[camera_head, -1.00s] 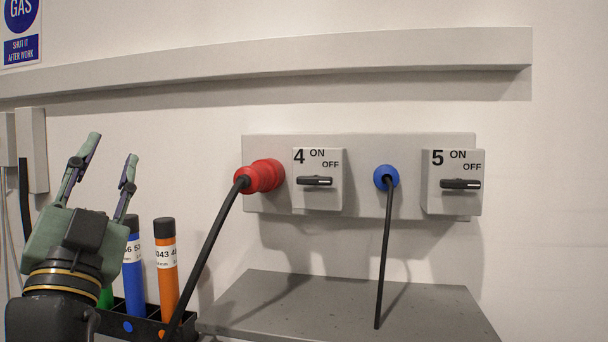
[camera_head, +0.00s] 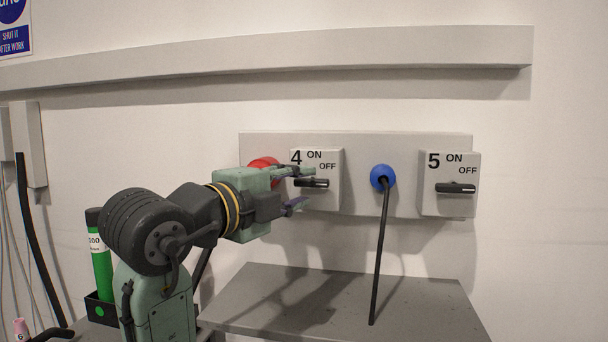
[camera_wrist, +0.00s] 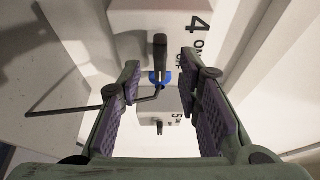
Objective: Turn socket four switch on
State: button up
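The socket four switch box (camera_head: 330,160) is a pale box marked 4, ON and OFF, on the grey wall panel. Its black handle (camera_head: 313,183) lies level, its white mark towards the OFF side at the right. My gripper (camera_head: 300,188) reaches in from the left, with its fingers open and empty at the handle, one above it and one below. In the wrist view the handle (camera_wrist: 160,48) appears between and just beyond the two fingertips (camera_wrist: 160,64). I cannot tell whether a finger touches it. My gripper partly hides the red plug (camera_head: 263,162) beside the box.
A blue plug (camera_head: 382,177) with a hanging black cable sits right of the box. The socket five switch box (camera_head: 450,165) is farther right, its handle level. A grey shelf (camera_head: 340,300) juts out below. A green tube (camera_head: 99,265) stands at the lower left.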

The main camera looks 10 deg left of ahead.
aim_at(312, 183)
jog(key=shift+p+x, duration=0.3)
jog(key=shift+x, duration=1.05)
jog(key=shift+c, duration=0.3)
grip_shut()
